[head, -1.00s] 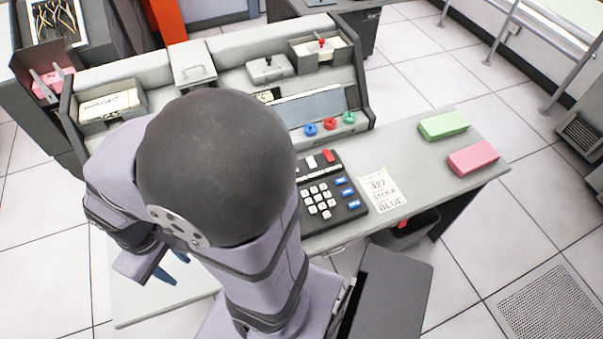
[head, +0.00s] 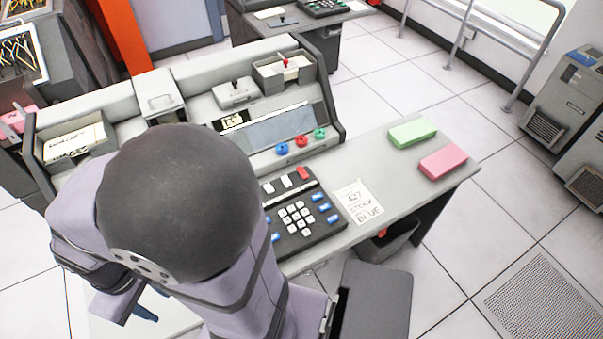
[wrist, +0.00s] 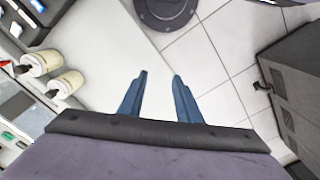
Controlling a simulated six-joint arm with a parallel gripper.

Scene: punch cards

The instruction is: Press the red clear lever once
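A dark keypad unit (head: 298,215) sits on the grey desk, with white and blue keys and a red key (head: 303,172) at its upper right edge. A small red-tipped lever (head: 286,63) stands in an open box at the back of the console. I cannot tell from the pictures which red part is the clear lever. My gripper (wrist: 160,78) is open, with two blue fingers apart and nothing between them, above the floor and a pale surface. In the head view my arm covers the desk's left part, and only a blue fingertip (head: 145,313) shows, well left of the keypad.
Blue, red (head: 301,141) and green knobs line the console front. A paper note (head: 358,201) lies right of the keypad. Green (head: 412,132) and pink (head: 443,162) blocks lie farther right. A dark bin (head: 385,243) is below the desk edge.

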